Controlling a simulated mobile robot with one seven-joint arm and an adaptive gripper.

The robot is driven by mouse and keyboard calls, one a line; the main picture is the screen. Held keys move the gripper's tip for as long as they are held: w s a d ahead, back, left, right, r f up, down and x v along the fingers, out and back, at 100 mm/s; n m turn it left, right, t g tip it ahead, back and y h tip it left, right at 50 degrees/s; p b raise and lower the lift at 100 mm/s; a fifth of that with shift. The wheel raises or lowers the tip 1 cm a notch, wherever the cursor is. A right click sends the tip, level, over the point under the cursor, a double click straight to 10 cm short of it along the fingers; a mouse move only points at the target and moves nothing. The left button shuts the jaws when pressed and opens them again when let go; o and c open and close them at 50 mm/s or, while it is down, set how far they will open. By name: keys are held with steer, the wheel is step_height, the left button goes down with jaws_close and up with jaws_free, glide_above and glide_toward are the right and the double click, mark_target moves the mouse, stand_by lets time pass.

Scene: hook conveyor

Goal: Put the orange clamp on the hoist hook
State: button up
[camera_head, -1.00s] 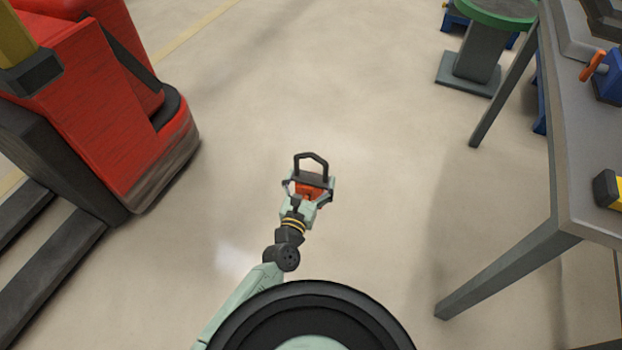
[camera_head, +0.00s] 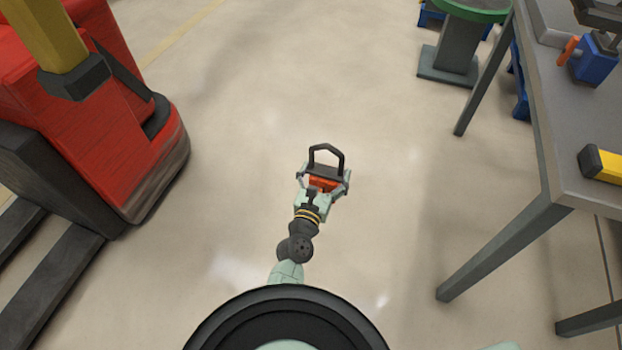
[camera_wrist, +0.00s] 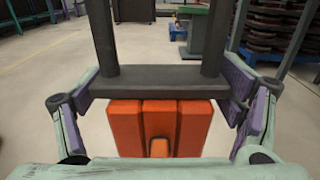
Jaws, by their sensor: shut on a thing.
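The orange clamp (camera_head: 323,184) has an orange body and a dark bail handle that stands out beyond it. My gripper (camera_head: 324,186) is shut on the clamp and holds it out over open floor in the head view. In the wrist view the orange clamp (camera_wrist: 160,125) fills the middle, with its dark crossbar and two uprights above the orange body. My gripper's fingers (camera_wrist: 160,100) are on its left and right sides. The top of the handle is cut off in the wrist view. The hoist hook is not seen in either view.
A red forklift-like vehicle (camera_head: 95,125) with dark forks (camera_head: 45,280) stands at the left. A grey workbench (camera_head: 560,120) with a blue vise (camera_head: 592,60) and a yellow-black object (camera_head: 602,163) is at the right. A green-topped stand (camera_head: 450,45) is at the back. The floor between is clear.

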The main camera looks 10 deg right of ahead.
steer(key=w+d+r+m+g+h+p, duration=0.1)
steer(key=d+r+m+g+h, duration=0.15)
steer(key=d+r, duration=0.45)
steer(key=d+r+m+g+h, duration=0.2)
steer(key=r+h, duration=0.1)
steer(key=r, duration=0.8)
steer(key=s+r+m+g+h+p, duration=0.1)
steer(key=s+r+m+g, duration=0.2)
steer(key=r, duration=0.6)
steer(key=s+d+r+m+g+h, duration=0.1)
steer(key=s+r+m+g, duration=0.15)
steer(key=r+g, duration=0.45)
steer(key=s+r+m+g+h+p, duration=0.1)
steer(key=r+m+g, duration=0.2)
steer(key=r, duration=0.7)
steer(key=s+a+r+m+g+y+p, duration=0.1)
steer(key=s+a+r+m+g, duration=0.2)
steer(key=s, duration=0.5)
steer(key=s+a+r+m+g+y, duration=0.1)
steer(key=s+r+m+g, duration=0.1)
steer(key=s+r+g, duration=0.35)
steer(key=s+d+t+p, duration=0.1)
steer(key=s+d, duration=0.8)
steer(key=d, duration=0.1)
steer(key=shift+s+d+f, duration=0.15)
steer(key=shift+s+f, duration=0.15)
steer(key=shift+f, duration=0.05)
